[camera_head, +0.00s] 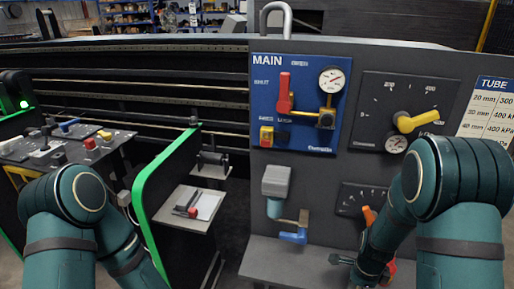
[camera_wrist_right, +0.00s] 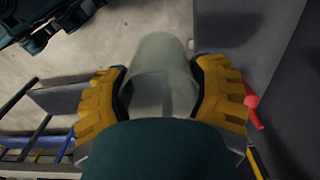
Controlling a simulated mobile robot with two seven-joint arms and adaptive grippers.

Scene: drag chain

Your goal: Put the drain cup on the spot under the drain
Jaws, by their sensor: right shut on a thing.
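The drain cup (camera_wrist_right: 160,65) is a translucent, pale grey-green cup in the right wrist view. It sits between the yellow-padded fingers of my right gripper (camera_wrist_right: 162,90), which is shut on it. In the head view my right gripper (camera_head: 358,270) is low at the right, by the front of the machine's shelf; I cannot make out the cup there. The drain, with a blue handle (camera_head: 293,236), hangs below a grey unit with a pale blue bowl (camera_head: 275,207), left of that gripper.
A grey shelf (camera_head: 270,262) juts out below the drain. Above are the blue MAIN panel (camera_head: 300,75) with a red lever, and a yellow knob (camera_head: 418,121). An orange lever (camera_head: 369,217) is near my right arm. A green-edged stand (camera_head: 150,185) is at left.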

